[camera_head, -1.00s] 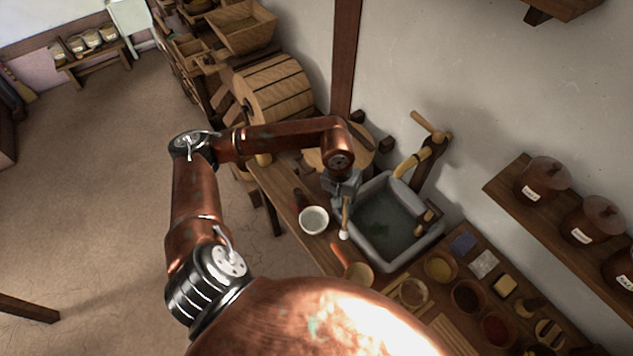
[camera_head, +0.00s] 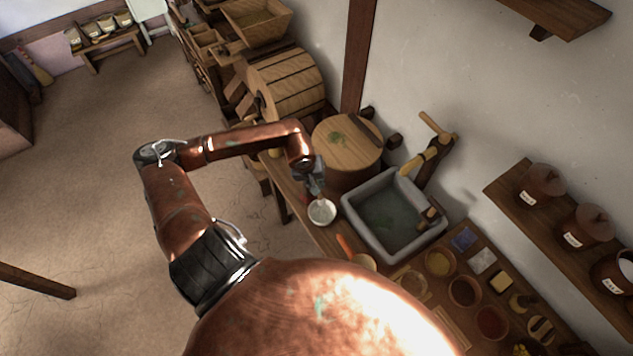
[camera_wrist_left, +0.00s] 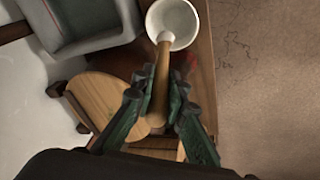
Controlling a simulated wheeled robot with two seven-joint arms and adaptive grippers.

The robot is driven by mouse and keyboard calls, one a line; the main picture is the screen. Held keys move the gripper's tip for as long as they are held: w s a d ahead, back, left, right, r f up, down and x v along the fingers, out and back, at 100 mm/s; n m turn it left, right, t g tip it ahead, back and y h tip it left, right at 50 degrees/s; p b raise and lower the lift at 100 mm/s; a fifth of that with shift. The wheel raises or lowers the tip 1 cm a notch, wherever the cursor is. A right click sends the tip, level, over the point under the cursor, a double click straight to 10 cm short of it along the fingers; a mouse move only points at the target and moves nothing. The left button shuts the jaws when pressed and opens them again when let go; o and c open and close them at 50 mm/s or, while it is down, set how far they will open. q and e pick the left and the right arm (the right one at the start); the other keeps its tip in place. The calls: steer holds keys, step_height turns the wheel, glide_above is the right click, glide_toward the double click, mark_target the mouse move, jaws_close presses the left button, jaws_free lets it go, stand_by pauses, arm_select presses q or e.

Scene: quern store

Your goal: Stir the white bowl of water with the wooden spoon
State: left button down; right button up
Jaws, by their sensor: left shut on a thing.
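The white bowl (camera_head: 321,212) stands on the wooden counter, left of the stone basin. It also shows at the top of the left wrist view (camera_wrist_left: 173,22). My left gripper (camera_head: 316,192) is just above the bowl in the head view and is shut on the wooden spoon (camera_wrist_left: 161,75). The spoon points from the fingers (camera_wrist_left: 158,100) toward the bowl, and its far end overlaps the bowl's near rim and inside. I cannot tell whether it touches the water, which is hard to make out. My right gripper is not in view.
The grey stone basin (camera_head: 392,216) holds water, right of the bowl. A round wooden lid (camera_head: 347,141) is behind. An orange-handled ladle (camera_head: 345,246) lies in front. A counter (camera_head: 455,325) with several small bowls is at the lower right. Open floor (camera_head: 85,200) lies left.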

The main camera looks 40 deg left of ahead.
arm_select(q)
step_height(320, 180, down, 10)
steer(key=b, duration=0.6)
steer(key=shift+d+r+b, duration=0.15)
steer(key=shift+r+b, duration=0.1)
steer(key=shift+b, duration=0.15)
steer(key=shift+w, duration=0.15)
